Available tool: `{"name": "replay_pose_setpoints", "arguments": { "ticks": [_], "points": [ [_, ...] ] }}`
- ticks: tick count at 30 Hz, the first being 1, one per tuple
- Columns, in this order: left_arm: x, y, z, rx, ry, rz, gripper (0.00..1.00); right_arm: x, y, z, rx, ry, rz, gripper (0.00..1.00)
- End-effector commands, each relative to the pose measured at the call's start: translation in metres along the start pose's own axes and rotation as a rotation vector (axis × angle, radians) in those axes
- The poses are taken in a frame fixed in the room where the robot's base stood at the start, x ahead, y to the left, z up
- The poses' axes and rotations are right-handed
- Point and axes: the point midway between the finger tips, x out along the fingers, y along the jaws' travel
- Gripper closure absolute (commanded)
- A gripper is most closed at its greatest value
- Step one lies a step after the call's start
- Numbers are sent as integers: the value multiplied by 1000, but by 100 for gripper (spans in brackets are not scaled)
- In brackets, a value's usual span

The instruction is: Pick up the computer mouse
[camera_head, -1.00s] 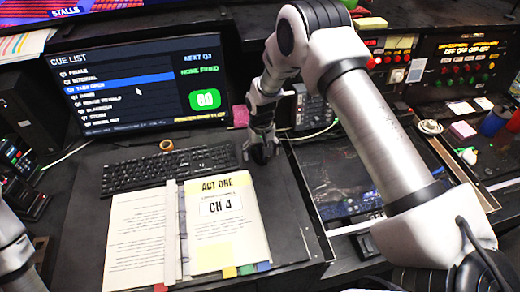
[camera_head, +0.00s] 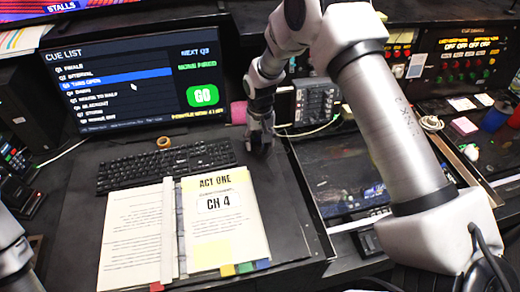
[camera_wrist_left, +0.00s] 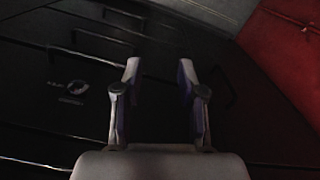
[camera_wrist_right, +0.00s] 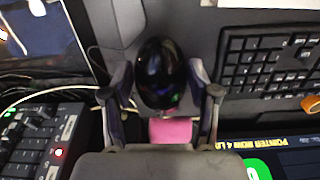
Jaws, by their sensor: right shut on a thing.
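The computer mouse (camera_wrist_right: 160,75) is black and glossy. In the right wrist view it sits between the two fingers of my right gripper (camera_wrist_right: 160,105), which is shut on it. In the head view my right gripper (camera_head: 260,143) is just right of the keyboard, pointing down at the desk. The mouse is small and dark there, and I cannot tell whether it is clear of the desk. My left gripper (camera_wrist_left: 160,80) is open and empty in the left wrist view, above a dark surface.
The black keyboard (camera_head: 165,167) lies left of the right gripper, with an open binder (camera_head: 214,215) in front. The cue-list monitor (camera_head: 135,80) stands behind. A pink roll (camera_head: 239,113) and a small mixer (camera_head: 316,101) are near the gripper. Bare desk lies right of the binder.

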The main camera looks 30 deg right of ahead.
Motion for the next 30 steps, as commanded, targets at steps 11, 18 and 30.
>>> {"name": "replay_pose_setpoints", "arguments": {
  "ticks": [11, 18, 30],
  "points": [
    [40, 0, 0, 0, 0, 0, 60, -3, -18, 101, -2, -5, 5, 53],
    [53, 0, 0, 0, 0, 0, 60, -10, -27, 146, -1, -5, 3, 53],
    [53, 0, 0, 0, 0, 0, 60, -13, -28, 153, 0, -6, 1, 53]
  ]
}}
